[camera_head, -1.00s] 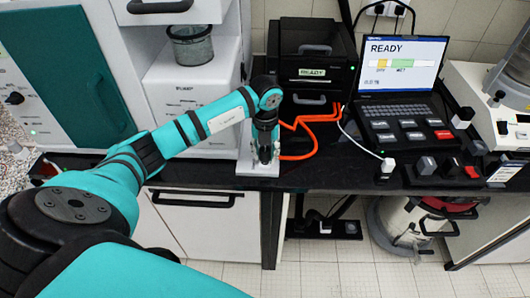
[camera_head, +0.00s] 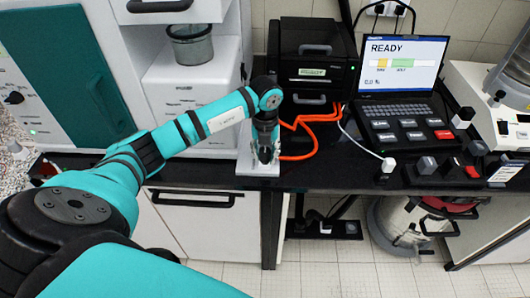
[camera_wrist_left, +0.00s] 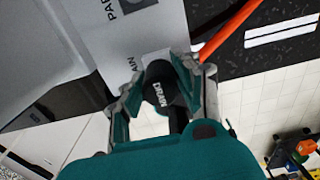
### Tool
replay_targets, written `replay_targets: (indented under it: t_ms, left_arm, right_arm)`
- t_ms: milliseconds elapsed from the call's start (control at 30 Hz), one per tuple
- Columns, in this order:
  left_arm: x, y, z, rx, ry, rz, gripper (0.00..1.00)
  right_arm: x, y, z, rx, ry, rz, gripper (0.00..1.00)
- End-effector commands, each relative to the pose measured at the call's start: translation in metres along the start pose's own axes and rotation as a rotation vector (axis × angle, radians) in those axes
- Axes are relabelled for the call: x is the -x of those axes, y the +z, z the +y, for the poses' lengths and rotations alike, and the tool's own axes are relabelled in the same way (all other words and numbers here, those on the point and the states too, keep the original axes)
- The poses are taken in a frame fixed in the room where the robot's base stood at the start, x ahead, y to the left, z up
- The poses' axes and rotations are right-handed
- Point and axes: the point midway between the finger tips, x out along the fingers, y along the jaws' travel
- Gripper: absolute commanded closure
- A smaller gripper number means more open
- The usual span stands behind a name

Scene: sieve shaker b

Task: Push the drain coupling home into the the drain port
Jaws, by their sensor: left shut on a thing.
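The drain coupling (camera_wrist_left: 158,92) is a black round piece with the word DRAIN on its top face, seen in the left wrist view. My left gripper (camera_head: 265,152) points down at the front of the bench, and its fingers, also in the left wrist view (camera_wrist_left: 163,88), are shut on the coupling's two sides. The coupling is over the front part of a light grey plate (camera_head: 245,168), which carries partly hidden lettering ending in AIN. The drain port is hidden under the coupling and fingers, so I cannot tell how deep the coupling sits. My right gripper is not in view.
Orange hoses (camera_head: 306,122) run just right of the plate to a black unit (camera_head: 312,62) behind it. A white cabinet (camera_head: 190,95) stands close on the left. A laptop (camera_head: 402,90) reading READY and several small blocks are further right. The bench's front edge is close.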

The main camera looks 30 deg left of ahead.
Motion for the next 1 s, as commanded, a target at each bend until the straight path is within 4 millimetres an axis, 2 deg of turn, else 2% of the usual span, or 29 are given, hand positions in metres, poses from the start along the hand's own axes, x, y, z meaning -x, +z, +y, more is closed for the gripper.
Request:
replay_targets:
  t_ms: [233,267,433,767,867,1000]
  left_arm:
    - [-0.006,0.000,0.000,0.000,0.000,0.000,1.00]
    - [-0.004,0.000,0.000,0.000,-0.001,-0.001,0.65]
    - [-0.004,0.000,0.000,0.000,0.000,-0.001,0.43]
    - [-0.002,0.000,0.000,0.000,-0.001,-0.001,0.42]
    - [0.009,0.001,0.000,0.000,0.000,-0.003,0.42]
    - [0.036,0.002,0.000,0.000,-0.002,-0.006,0.42]
  right_arm:
    - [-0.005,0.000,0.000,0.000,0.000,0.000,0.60]
    - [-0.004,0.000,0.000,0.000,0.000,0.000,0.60]
    - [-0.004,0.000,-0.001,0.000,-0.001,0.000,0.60]
    - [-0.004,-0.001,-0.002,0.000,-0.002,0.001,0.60]
    - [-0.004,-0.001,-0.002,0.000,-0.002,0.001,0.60]
    - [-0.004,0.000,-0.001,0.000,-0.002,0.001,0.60]
